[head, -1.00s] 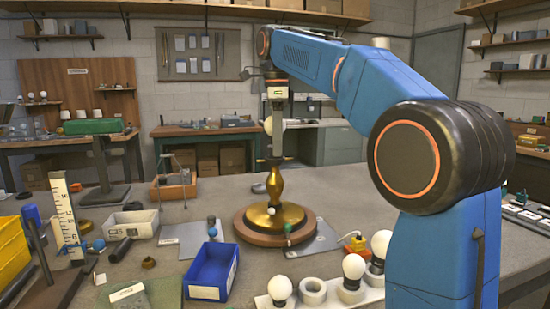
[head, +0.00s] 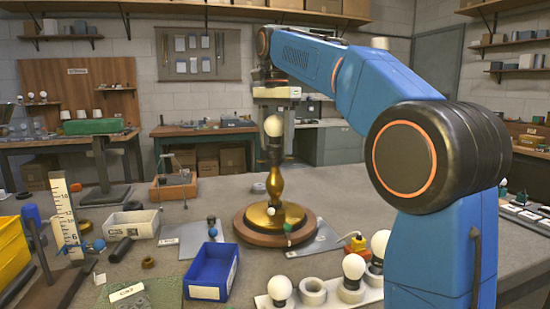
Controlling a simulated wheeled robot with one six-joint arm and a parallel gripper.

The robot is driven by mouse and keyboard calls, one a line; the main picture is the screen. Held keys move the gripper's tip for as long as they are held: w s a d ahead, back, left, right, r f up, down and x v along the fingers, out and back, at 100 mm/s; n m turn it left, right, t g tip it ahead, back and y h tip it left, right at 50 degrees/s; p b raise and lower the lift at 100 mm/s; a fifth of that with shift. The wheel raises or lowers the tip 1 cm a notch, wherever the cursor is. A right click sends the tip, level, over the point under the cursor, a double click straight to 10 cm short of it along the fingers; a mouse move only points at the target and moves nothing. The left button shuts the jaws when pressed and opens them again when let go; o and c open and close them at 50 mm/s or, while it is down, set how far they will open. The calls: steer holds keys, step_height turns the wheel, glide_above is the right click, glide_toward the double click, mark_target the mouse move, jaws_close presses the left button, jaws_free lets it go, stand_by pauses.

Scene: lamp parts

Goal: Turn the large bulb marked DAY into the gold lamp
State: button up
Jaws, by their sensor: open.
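The gold lamp (head: 276,187) stands upright on its round wooden base on the grey table. A large white bulb (head: 273,126) sits upright on the lamp's dark socket (head: 274,148). No DAY mark is readable on it at this size. How deep its thread sits in the socket cannot be seen. My gripper (head: 277,102) is just above the bulb, open and empty, and seems clear of the glass. Its fingertips are small and hard to make out.
A white rack (head: 325,298) at the front holds several white bulbs and an empty ring-shaped seat (head: 312,291). A blue bin (head: 211,270) stands left of it. A grey box (head: 132,222), an upright ruler (head: 66,215) and a yellow bin (head: 14,255) are further left.

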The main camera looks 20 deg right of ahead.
steer(key=n, duration=0.7)
steer(key=shift+w+a, duration=0.1)
steer(key=n, duration=0.7)
steer(key=shift+a, duration=0.1)
steer(key=c, duration=0.7)
steer(key=m, duration=0.6)
steer(key=shift+c, duration=0.2)
steer(key=shift+m, duration=0.4)
steer(key=m, duration=0.6)
steer(key=shift+d+f+m, duration=0.15)
steer(key=shift+d+m, duration=0.05)
steer(key=shift+m, duration=0.1)
